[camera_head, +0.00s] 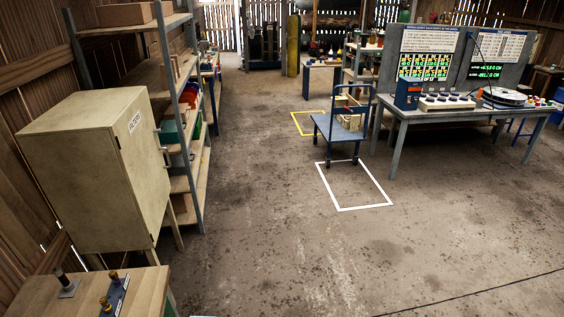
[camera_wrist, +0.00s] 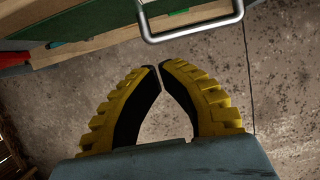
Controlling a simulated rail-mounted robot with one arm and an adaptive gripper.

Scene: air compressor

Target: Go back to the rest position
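My gripper (camera_wrist: 158,67) shows in the wrist view with two yellow, ridged fingers and black inner pads. Its fingertips meet or nearly meet, and nothing is seen between them. A metal bar handle (camera_wrist: 192,32) is in the picture just beyond the fingertips, apart from them. Behind it are a wooden edge (camera_wrist: 110,45) and a green surface (camera_wrist: 95,20). The concrete floor (camera_wrist: 270,80) lies below. My gripper and arm do not show in the head view.
In the head view, a beige cabinet (camera_head: 95,165) and shelves (camera_head: 183,130) stand at left. A wooden bench top (camera_head: 85,295) is at the lower left. A blue cart (camera_head: 342,128) and a table (camera_head: 455,115) are at right. The middle floor (camera_head: 260,200) is clear.

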